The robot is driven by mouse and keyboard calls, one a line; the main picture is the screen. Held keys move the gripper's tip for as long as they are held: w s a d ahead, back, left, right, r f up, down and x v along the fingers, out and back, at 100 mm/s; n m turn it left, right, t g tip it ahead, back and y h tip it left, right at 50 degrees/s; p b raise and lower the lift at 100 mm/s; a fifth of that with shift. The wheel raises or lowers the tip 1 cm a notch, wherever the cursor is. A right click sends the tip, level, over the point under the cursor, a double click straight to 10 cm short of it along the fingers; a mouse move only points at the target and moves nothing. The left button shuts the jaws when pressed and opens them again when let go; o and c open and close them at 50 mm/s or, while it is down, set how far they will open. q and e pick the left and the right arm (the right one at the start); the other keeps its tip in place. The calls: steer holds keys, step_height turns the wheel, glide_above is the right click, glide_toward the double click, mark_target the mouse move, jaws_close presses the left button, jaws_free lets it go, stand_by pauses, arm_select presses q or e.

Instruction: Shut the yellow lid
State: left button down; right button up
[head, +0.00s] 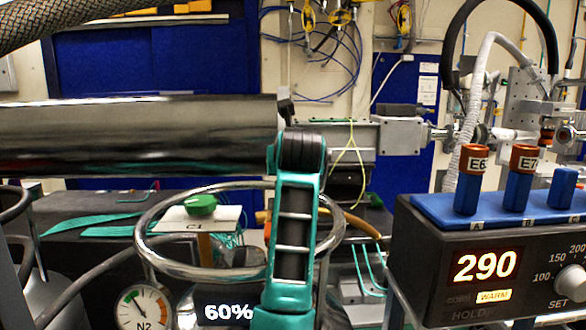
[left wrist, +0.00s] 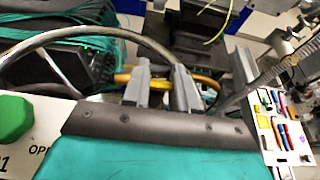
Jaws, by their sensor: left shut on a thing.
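No yellow lid can be clearly made out in either view. In the left wrist view, the two grey fingers of my left gripper (left wrist: 161,88) stand a little apart, closed with an orange-yellow curved bar (left wrist: 203,82) running between them. Whether this bar belongs to the lid I cannot tell. In the head view an orange-brown curved piece (head: 355,222) shows behind my teal arm link, which hides my left gripper. My right gripper is in neither view.
A chrome ring (head: 150,250) with a "C1" plate and green knob (head: 202,205) is left of my arm link. A heater block (head: 440,250) reading 290 holds orange-capped blue vials at right. A wide metal cylinder (head: 130,135) crosses the left. A tool board (left wrist: 283,128) shows at right.

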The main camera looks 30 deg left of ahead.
arm_select(q)
steer(key=f+t+y+b, duration=0.1)
steer(key=b, duration=0.3)
steer(key=s+d+f+t+y+b, duration=0.1)
steer(key=t+b, duration=0.1)
steer(key=b, duration=0.2)
steer(key=shift+s+d+f, duration=0.1)
steer(key=shift+s+f, duration=0.1)
steer(key=shift+f, duration=0.05)
steer(key=c, duration=0.9)
jaws_free()
steer(key=shift+r, duration=0.25)
step_height(320, 180, up, 20)
steer(key=p, duration=0.2)
steer(key=shift+p, duration=0.3)
